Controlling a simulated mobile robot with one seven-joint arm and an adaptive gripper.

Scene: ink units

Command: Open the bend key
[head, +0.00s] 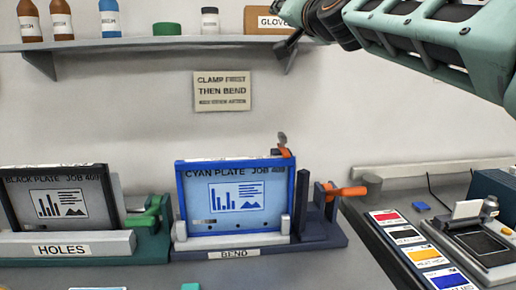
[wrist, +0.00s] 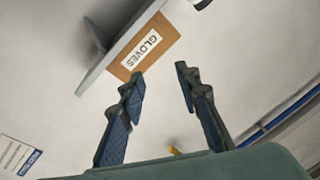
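The bend station (head: 320,240), with a "BEND" label (head: 234,254), stands at the middle of the bench in the head view. A blue-framed cyan plate (head: 181,205) is upright in it. An orange lever (head: 347,191) sticks out level at its right end. A smaller orange part with a grey tip (head: 282,139) stands at the plate's upper right corner. I cannot tell which of these is the bend key. My gripper (wrist: 160,71) is open and empty in the wrist view, facing the wall and shelf. In the head view my arm crosses the upper right, high above the bench.
A shelf (head: 140,44) with bottles and a gloves box (head: 268,21) runs along the wall; the box also shows in the wrist view (wrist: 155,32). The holes station (head: 65,243), with a green lever (head: 148,215), stands left. Colour cards (head: 405,236) and a device lie right.

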